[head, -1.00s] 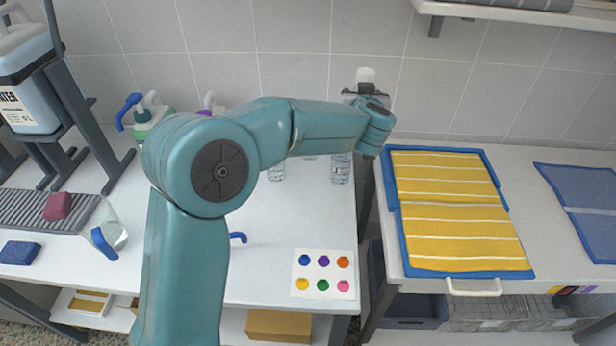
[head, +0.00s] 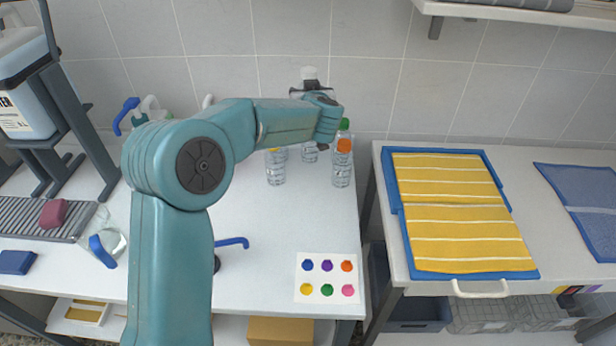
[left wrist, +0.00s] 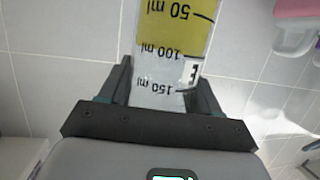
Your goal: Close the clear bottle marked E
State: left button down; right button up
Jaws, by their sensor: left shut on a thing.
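In the left wrist view my left gripper (left wrist: 160,95) is shut on the clear bottle marked E (left wrist: 165,70). The bottle has a millilitre scale, which reads upside down, and yellow contents at the top of that picture. In the head view my left gripper (head: 318,93) is high in front of the tiled wall, above the back of the white table. A pale piece of the held thing (head: 309,73) sticks up above the jaws. Most of the bottle is hidden there, and I cannot make out its cap. My right gripper is not in view.
Several clear bottles stand below the arm, with an orange-capped one (head: 342,165) and a yellow-capped one (head: 275,170) among them. A colour-dot card (head: 326,294) lies at the table front. A blue-framed tray with yellow towels (head: 455,190) is at right.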

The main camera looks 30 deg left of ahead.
pick_arm(q)
notch_tip(320, 180, down, 16)
jog(key=b, duration=0.3)
jog(key=shift+r, duration=0.25)
jog(key=shift+a, duration=0.1)
jog(key=shift+w+f+b, duration=0.1)
jog(key=shift+f+b, duration=0.45)
jog(key=shift+f, duration=1.65)
jog(key=shift+f, duration=0.15)
jog(key=shift+c, duration=1.1)
grip_release()
